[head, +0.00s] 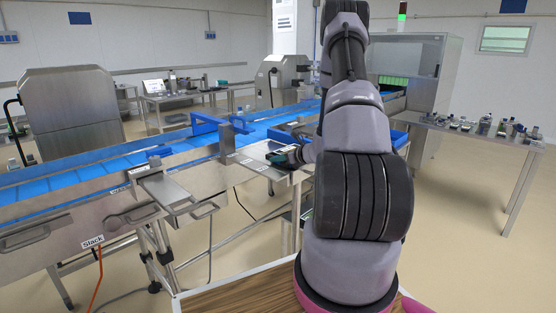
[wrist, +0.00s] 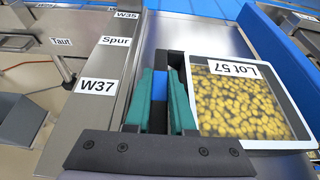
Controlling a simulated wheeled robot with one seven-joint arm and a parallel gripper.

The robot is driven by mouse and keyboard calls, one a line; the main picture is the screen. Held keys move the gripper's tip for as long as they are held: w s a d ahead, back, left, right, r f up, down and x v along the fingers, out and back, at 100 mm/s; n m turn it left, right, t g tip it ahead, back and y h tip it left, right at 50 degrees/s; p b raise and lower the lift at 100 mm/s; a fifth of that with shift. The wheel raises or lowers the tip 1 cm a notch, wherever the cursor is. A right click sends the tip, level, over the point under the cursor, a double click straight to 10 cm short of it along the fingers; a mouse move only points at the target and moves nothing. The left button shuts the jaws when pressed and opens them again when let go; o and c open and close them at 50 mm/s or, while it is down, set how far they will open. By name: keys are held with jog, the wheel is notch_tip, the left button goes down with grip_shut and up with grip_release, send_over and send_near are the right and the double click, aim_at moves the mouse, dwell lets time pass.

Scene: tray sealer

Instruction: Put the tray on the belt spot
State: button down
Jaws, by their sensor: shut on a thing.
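The tray has a white rim (wrist: 255,144), a "Lot 57" label and many small yellow pieces under its top. In the wrist view it is right of the green fingers of my gripper (wrist: 160,80). My gripper is shut on the tray's left side; a dark and blue part shows between the fingers, and the exact grip is hard to see. In the head view my gripper (head: 284,157) and the tray (head: 253,164) are over the steel side table, in front of the blue belt (head: 100,165). I cannot make out which belt place is the spot.
A steel ledge (wrist: 75,120) with labels W35, Spur and W37 is at left in the wrist view. A blue guide frame (head: 207,124) stands over the belt. A blue bin (head: 290,133) is partly hidden by my arm. A side table (head: 480,130) with small items stands right.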

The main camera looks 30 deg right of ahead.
jog(key=c, duration=1)
grip_release()
jog(key=shift+f, duration=0.15)
jog(key=shift+o, duration=1.2)
